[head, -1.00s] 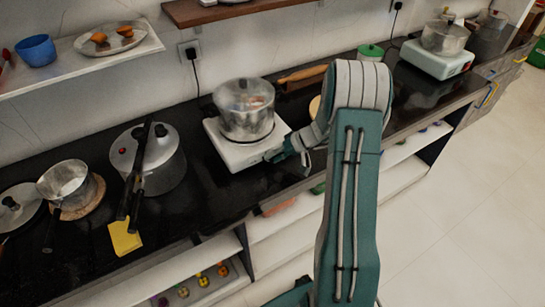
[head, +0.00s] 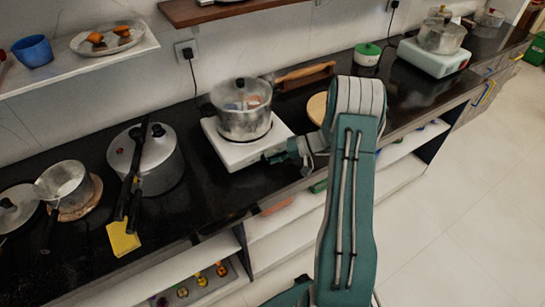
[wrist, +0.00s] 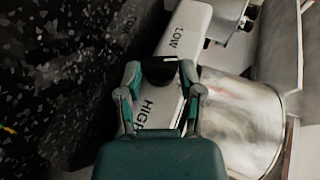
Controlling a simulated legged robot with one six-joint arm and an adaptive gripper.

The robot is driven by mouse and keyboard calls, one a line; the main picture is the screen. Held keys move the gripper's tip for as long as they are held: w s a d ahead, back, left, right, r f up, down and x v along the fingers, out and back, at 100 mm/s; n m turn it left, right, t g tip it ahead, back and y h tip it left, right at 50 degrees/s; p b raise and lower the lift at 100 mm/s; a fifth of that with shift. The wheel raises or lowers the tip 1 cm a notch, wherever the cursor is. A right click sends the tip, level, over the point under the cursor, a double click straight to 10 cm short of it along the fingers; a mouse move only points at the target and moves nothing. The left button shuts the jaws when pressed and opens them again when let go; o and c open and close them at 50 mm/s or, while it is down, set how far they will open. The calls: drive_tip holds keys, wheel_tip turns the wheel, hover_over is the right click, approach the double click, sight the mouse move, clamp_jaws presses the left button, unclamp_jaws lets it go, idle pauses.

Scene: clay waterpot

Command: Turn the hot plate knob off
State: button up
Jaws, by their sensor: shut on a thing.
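The white hot plate (head: 228,152) stands on the dark counter with a steel pot (head: 243,118) on top. In the wrist view, its front panel (wrist: 184,28) bears the words LOW and HIGH, and the pot (wrist: 242,125) is at right. My gripper (head: 276,157) is at the front right of the hot plate. In the wrist view its two fingers (wrist: 160,72) are at the panel between LOW and HIGH, shut on the knob.
A pressure cooker (head: 160,165) with black handles and a small saucepan (head: 65,182) stand at left. A rolling pin (head: 305,76) lies behind. A second hot plate (head: 425,60) with a pot is at far right. Open shelves are below the counter.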

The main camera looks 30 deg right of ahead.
drive_tip(key=shift+s+f, duration=0.15)
drive_tip(key=shift+f, duration=0.1)
drive_tip(key=o, duration=1.1)
drive_tip(key=shift+o, duration=0.2)
drive_tip(key=shift+r, duration=0.15)
drive_tip(key=shift+d, duration=0.1)
drive_tip(key=shift+d, duration=0.2)
drive_tip(key=v, duration=0.7)
drive_tip(key=shift+d, duration=0.25)
